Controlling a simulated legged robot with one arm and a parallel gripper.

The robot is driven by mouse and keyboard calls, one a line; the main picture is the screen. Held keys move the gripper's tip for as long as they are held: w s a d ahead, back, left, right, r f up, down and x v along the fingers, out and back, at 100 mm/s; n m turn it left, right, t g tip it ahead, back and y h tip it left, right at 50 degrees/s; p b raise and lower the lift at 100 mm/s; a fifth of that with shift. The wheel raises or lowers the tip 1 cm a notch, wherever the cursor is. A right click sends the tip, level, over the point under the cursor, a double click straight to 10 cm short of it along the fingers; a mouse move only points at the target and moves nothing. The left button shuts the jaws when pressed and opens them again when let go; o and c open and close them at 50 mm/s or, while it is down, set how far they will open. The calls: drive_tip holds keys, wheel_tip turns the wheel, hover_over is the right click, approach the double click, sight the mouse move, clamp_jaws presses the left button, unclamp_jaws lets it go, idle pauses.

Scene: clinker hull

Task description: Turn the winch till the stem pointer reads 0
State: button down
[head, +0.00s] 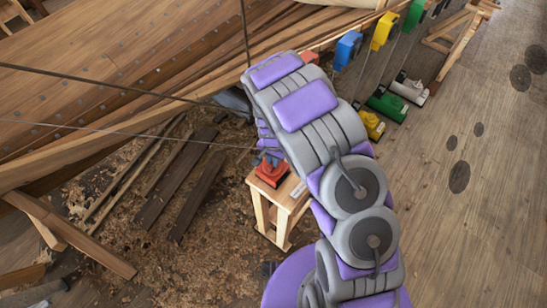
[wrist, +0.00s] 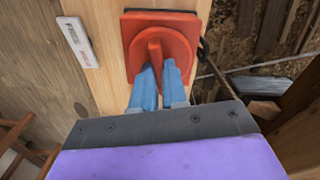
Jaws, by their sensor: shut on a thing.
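The winch is a red unit (wrist: 181,27) on a pale wooden stand (wrist: 103,88). In the wrist view my gripper (wrist: 160,72) has its two blue fingers on either side of the winch's raised red grip, shut on it.
A small white label plate (wrist: 77,41) lies beside the winch. A dark rope runs from its right side. In the head view, yellow (head: 384,30), blue (head: 347,49) and green units stand along the hull at upper right. Dark planks (head: 178,185) lie left of the stand; floor at right is open.

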drive_tip(key=shift+s, duration=0.15)
drive_tip(key=c, duration=1.4)
unclamp_jaws()
drive_tip(key=shift+s+a, duration=0.1)
drive_tip(key=shift+o, duration=1.2)
drive_tip(key=shift+a, duration=0.1)
drive_tip(key=shift+r, duration=0.1)
drive_tip(key=shift+w+r, duration=0.2)
drive_tip(key=shift+r, duration=0.1)
wheel_tip(320, 180, up, 16)
drive_tip(key=shift+r+p, duration=0.2)
drive_tip(key=shift+p, duration=0.15)
